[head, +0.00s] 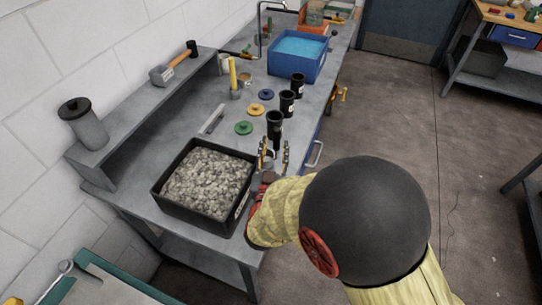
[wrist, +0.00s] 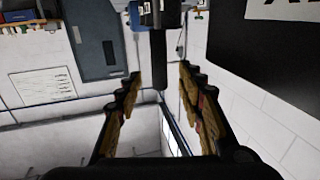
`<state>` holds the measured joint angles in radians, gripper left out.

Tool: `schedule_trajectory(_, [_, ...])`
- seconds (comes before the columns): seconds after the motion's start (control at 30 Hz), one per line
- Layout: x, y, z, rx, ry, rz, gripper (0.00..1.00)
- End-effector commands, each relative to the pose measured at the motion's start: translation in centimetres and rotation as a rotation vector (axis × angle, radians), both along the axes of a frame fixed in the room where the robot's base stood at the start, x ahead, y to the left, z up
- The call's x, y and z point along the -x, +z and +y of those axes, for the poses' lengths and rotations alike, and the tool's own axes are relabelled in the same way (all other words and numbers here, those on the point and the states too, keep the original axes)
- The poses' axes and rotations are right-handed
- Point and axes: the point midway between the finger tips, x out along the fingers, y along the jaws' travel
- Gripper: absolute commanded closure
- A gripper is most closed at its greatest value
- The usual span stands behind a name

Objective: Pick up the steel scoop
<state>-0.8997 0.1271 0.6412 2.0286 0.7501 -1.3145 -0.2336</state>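I cannot pick out the steel scoop with certainty. A flat pale grey metal piece (head: 212,120) lies on the bench behind the gravel tray, too small to identify. A metal rod with a rounded end (head: 66,267) lies at the lower left. My gripper (head: 273,153) is beside the gravel tray's right far corner, near the bench's front edge. Its fingers are apart, also in the wrist view (wrist: 160,90). A small pale shape shows between them in the head view, unclear. In the wrist view a dark upright bar (wrist: 158,68) shows beyond the fingers; I cannot tell what it is.
A black tray (head: 189,212) of gravel stands at the bench's near end. Several black cups, including one (head: 275,128) just behind my gripper, line the front edge. Coloured discs and a blue tub (head: 292,69) lie farther back. A raised shelf (head: 143,108) holds a hammer (head: 174,66) and canister (head: 84,123).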

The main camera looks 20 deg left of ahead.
Motion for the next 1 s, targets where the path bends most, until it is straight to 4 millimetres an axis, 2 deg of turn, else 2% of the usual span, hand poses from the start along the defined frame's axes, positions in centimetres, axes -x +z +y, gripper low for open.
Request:
schedule_trajectory(0.17, [-1.4,-0.3,0.1,-0.002,-0.002,-0.001,0.62])
schedule_trajectory(0.47, [-5.2,-0.5,0.7,-0.001,-0.001,0.001,0.62])
schedule_trajectory(0.7, [-5.3,-0.4,0.8,-0.001,0.0,0.0,0.63])
schedule_trajectory(1.0, [-5.3,-0.4,0.8,-0.001,0.001,0.001,0.8])
